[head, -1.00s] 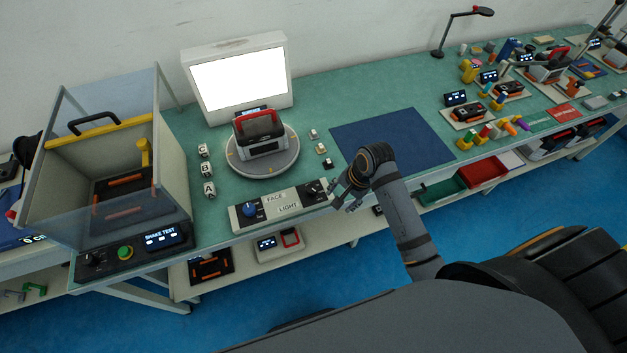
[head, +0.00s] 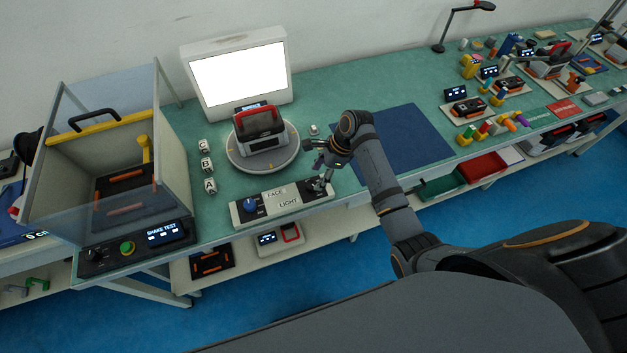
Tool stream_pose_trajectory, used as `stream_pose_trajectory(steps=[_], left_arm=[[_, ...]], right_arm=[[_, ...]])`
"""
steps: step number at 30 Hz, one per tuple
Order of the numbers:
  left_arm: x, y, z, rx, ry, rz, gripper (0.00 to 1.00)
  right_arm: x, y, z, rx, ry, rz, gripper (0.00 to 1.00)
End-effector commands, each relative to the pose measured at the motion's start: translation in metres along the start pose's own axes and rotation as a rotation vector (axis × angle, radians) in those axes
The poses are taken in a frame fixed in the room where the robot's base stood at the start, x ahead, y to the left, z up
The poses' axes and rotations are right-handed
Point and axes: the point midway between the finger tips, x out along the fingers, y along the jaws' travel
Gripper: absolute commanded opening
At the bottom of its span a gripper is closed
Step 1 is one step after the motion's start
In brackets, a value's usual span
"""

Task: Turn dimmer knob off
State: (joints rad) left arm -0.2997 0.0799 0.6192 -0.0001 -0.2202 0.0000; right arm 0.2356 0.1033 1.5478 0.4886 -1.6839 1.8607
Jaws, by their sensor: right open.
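The control box (head: 240,217) lies at the table's front edge, with labels FACE and LIGHT. A blue knob (head: 250,205) sits at its left end. A dark knob (head: 313,187) sits at its right end beside the LIGHT label, partly covered by my right gripper. My right gripper (head: 319,174) is open, pointing down just above and around the dark knob; whether it touches the knob cannot be told. The light panel (head: 238,80) behind glows bright white. My left gripper is not in view.
A round turntable (head: 236,160) carrying a red-handled device (head: 258,125) stands behind the box. Small lettered cubes (head: 207,166) stand to its left. A clear-walled shake test box (head: 90,170) is at the far left. A dark blue mat (head: 415,140) lies right of my arm.

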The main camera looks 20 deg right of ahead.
Motion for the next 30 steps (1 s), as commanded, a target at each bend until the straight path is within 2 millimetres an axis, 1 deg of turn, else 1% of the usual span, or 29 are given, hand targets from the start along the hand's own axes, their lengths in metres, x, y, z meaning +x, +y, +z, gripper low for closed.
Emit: stream_pose_trajectory(steps=[1,3,7,11,17,18,27,30], left_arm=[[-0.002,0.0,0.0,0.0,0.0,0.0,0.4],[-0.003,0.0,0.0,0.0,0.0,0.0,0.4],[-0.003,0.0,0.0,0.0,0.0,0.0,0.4],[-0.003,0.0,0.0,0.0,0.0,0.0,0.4],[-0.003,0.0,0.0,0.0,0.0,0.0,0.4],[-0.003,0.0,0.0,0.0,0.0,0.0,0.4],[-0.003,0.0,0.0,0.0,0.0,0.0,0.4],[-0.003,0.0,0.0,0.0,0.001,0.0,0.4]], right_arm=[[0.01,0.001,0.001,0.002,-0.001,0.003,0.58],[0.023,0.001,0.001,0.0,-0.001,0.003,0.58],[0.039,0.0,0.0,-0.001,0.001,0.0,0.58],[0.046,0.0,0.0,-0.001,0.0,-0.002,0.58],[0.046,0.0,0.0,-0.002,0.001,-0.002,0.58],[0.046,0.0,0.0,-0.002,0.001,-0.002,0.56],[0.046,0.0,0.0,-0.002,0.001,-0.002,0.16],[0.046,0.0,0.0,-0.002,0.001,-0.002,0.03]])
